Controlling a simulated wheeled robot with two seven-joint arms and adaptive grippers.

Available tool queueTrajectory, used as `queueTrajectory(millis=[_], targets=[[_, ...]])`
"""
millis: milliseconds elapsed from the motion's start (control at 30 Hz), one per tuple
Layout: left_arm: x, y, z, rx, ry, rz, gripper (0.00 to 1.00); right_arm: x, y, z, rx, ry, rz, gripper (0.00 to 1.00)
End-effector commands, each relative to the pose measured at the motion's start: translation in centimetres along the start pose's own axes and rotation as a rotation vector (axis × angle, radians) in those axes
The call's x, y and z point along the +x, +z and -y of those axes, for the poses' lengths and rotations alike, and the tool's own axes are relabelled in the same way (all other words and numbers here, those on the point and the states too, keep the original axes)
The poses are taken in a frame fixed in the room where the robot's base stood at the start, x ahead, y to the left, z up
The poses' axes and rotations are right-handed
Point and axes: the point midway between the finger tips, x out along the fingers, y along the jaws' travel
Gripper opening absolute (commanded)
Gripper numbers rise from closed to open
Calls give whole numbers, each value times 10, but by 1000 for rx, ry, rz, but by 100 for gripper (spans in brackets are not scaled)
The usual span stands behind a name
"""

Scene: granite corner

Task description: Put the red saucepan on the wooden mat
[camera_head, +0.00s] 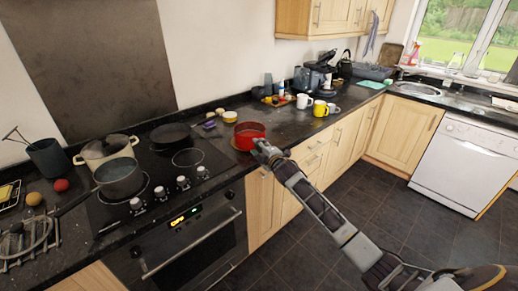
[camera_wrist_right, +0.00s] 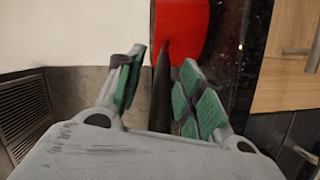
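The red saucepan (camera_head: 249,135) stands on the dark counter, right of the hob. Its red side fills the top middle of the right wrist view (camera_wrist_right: 180,28), with its dark handle (camera_wrist_right: 161,90) running down towards my palm. My right gripper (camera_head: 264,149) is at the saucepan's near side. In the wrist view my right gripper (camera_wrist_right: 161,82) is open, its green-padded fingers on either side of the handle with gaps showing. I cannot clearly make out the wooden mat; a thin tan edge below the saucepan may be part of it. My left gripper is not in view.
The hob carries a grey pot (camera_head: 119,180), a cream pot (camera_head: 107,150) and a dark pan (camera_head: 170,133). A small yellow bowl (camera_head: 230,116) stands behind the saucepan. A white mug (camera_head: 304,101) and a yellow mug (camera_head: 320,108) stand to its right.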

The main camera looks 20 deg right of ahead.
Motion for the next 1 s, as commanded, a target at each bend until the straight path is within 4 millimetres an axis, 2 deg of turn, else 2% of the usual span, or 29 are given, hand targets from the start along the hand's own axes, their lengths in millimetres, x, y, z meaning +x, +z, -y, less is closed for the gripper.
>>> queueTrajectory(millis=[467,1000], targets=[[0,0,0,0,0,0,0,-9,0,0,-1,0,0,37],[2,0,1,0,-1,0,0,-55,1,0,0,-1,1,37]])
